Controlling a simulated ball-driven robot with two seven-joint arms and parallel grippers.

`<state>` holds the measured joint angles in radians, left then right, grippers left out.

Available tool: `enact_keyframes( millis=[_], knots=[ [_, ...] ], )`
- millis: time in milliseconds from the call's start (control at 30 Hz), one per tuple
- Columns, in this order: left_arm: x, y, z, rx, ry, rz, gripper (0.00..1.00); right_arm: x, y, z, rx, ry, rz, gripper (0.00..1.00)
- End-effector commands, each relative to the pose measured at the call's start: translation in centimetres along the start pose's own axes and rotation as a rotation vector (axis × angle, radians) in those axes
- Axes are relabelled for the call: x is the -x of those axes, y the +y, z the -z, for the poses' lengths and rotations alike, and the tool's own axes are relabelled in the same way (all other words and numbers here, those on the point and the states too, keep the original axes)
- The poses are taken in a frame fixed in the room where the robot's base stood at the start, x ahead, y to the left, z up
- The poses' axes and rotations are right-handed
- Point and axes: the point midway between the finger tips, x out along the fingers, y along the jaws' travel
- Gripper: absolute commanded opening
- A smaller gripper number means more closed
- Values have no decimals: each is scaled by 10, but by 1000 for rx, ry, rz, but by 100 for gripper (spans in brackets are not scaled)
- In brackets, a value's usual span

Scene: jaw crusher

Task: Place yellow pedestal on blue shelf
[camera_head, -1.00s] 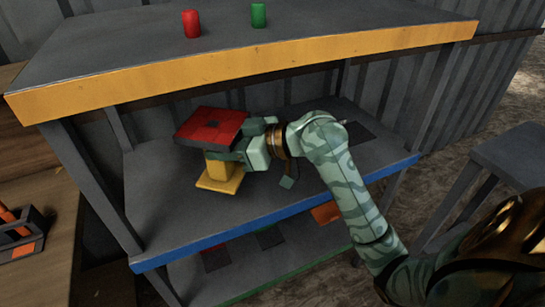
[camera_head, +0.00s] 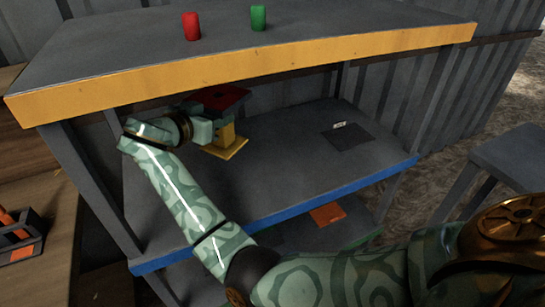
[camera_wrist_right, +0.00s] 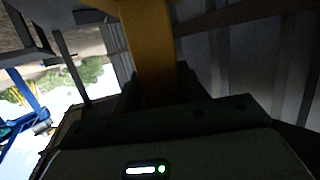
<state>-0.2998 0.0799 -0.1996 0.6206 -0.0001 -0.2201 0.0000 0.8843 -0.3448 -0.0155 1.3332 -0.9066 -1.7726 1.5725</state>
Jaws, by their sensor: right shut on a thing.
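The yellow pedestal (camera_head: 228,147) has a square yellow base, a yellow column and a dark plate with red on top. It is upright at the back left of the blue-edged shelf (camera_head: 290,165), under the top board. I cannot tell whether its base touches the shelf or hangs just above. My right gripper (camera_head: 213,131) reaches it from the left and is shut on its column. In the right wrist view the yellow column (camera_wrist_right: 151,50) stands between the jaws; its ends are cut off or hidden. My left gripper is not in view.
The orange-edged top board (camera_head: 250,68) overhangs the shelf and carries a red cylinder (camera_head: 191,25) and a green cylinder (camera_head: 258,17). A dark square (camera_head: 347,136) with a small light piece lies at the shelf's right. The shelf's middle is clear. A lower shelf holds an orange square (camera_head: 327,214).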

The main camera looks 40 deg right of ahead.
Motion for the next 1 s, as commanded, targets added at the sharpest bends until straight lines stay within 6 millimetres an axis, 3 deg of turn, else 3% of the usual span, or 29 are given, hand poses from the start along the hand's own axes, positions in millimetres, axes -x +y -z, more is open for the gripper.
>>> enact_keyframes(
  millis=[133, 267, 567, 700, 1000],
  knots=[
    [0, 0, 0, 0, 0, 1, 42, 10, 17, 17, -54, 0, -170, 0],
    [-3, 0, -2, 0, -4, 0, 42, 0, 26, 17, -71, -1, -223, 0],
    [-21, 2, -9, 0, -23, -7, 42, -82, 51, 4, -69, 1, -228, 0],
    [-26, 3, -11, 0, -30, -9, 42, -113, 59, -16, -65, 2, -226, 0],
    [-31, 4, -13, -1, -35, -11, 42, -138, 65, -31, -70, 2, -223, 0]
  ],
)
